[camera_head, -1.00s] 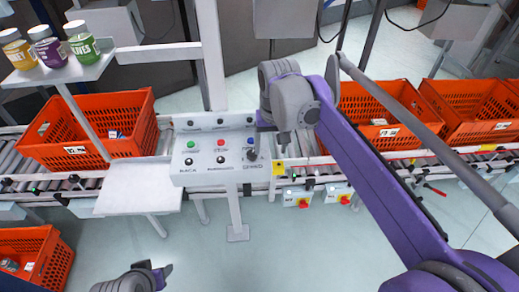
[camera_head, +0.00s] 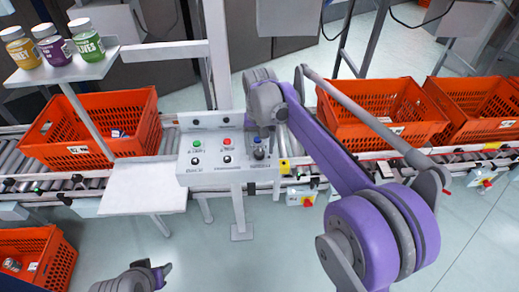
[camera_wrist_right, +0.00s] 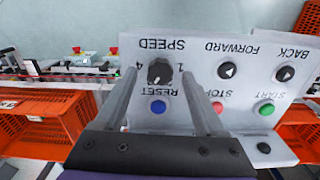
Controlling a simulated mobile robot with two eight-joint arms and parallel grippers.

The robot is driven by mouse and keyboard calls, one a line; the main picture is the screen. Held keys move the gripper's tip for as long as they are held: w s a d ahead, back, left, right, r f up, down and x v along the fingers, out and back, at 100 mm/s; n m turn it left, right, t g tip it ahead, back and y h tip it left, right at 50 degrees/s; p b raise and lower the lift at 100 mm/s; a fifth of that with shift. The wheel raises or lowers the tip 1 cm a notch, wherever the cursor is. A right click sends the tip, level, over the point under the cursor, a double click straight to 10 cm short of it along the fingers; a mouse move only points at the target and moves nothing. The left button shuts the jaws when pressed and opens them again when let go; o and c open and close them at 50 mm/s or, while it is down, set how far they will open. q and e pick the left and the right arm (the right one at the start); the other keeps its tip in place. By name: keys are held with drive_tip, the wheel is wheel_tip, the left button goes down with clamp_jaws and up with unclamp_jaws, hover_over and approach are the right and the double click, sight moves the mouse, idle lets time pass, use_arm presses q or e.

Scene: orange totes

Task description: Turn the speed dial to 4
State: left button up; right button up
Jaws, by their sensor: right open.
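The speed dial (camera_head: 259,154) is a dark round knob at the right end of the white control panel (camera_head: 203,167). In the right wrist view the panel appears upside down, and the dial (camera_wrist_right: 159,72) sits under the SPEED label, with "4" on its left and "1" on its right. I cannot tell clearly where its pointer aims. My right gripper (camera_head: 262,131) is above the panel's right end. In the wrist view its fingers (camera_wrist_right: 159,84) are open, one either side of the dial, with nothing held; contact is unclear. My left gripper (camera_head: 160,276) is low at the bottom, away from the panel.
Green, red and blue buttons (camera_wrist_right: 158,106) and two black buttons (camera_wrist_right: 227,71) lie close to the dial. Orange totes (camera_head: 92,135) stand on the roller conveyor either side. A shelf (camera_head: 62,66) with three jars is at upper left.

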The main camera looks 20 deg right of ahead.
drive_tip(key=shift+f, duration=0.6)
clamp_jaws()
drive_tip(key=shift+m, duration=0.3)
drive_tip(key=m, duration=0.5)
drive_tip(key=shift+m, duration=0.3)
drive_tip(key=m, duration=0.5)
drive_tip(key=shift+m, duration=0.3)
